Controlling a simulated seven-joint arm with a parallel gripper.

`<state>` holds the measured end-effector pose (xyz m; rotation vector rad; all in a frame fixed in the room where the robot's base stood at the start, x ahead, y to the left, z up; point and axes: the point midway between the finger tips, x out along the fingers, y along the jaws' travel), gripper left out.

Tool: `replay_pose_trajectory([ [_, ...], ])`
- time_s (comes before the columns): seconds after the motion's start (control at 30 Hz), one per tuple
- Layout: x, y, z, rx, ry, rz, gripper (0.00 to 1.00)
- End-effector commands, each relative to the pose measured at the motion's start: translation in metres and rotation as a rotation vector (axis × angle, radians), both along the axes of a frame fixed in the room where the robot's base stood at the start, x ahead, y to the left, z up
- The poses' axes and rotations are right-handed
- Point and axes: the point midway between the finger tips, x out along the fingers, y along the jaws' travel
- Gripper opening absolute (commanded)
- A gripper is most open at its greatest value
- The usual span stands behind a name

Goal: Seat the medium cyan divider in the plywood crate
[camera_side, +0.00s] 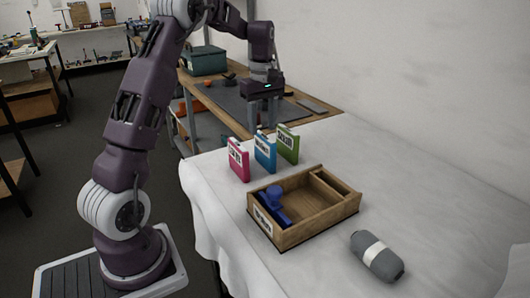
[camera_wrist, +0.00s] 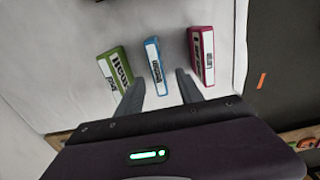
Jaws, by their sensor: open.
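The cyan-blue divider (camera_side: 265,151) stands on the white table between a pink divider (camera_side: 238,160) and a green divider (camera_side: 288,144). In the wrist view the blue divider (camera_wrist: 155,66) lies ahead of my gripper, roughly centred between the fingers, with green (camera_wrist: 115,68) on the left and pink (camera_wrist: 201,55) on the right. My gripper (camera_wrist: 160,90) is open and empty. In the side view my gripper (camera_side: 263,112) is above and behind the dividers, apart from them. The plywood crate (camera_side: 318,228) sits in front of the dividers, with an inner partition and a label on its near-left wall.
A dark blue object (camera_side: 273,204) lies in the crate's left compartment. A grey cylinder with a white band (camera_side: 377,255) lies on the table at the crate's right front. A wooden workbench (camera_side: 225,105) stands behind.

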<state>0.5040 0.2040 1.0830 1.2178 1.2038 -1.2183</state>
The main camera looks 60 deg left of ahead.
Motion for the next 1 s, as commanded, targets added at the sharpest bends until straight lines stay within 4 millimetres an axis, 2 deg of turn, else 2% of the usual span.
replay_pose_trajectory([
  [0.4, 0.003, -0.006, -0.065, -0.001, 0.002, 0.0, 0.44],
  [0.63, 0.004, -0.006, -0.069, 0.0, 0.0, -0.001, 0.44],
  [0.67, 0.004, -0.006, -0.069, 0.0, 0.0, -0.002, 0.42],
  [0.87, 0.004, -0.006, -0.069, 0.0, 0.0, -0.002, 0.02],
  [1.0, 0.004, -0.006, -0.068, 0.0, -0.001, -0.002, 0.0],
])
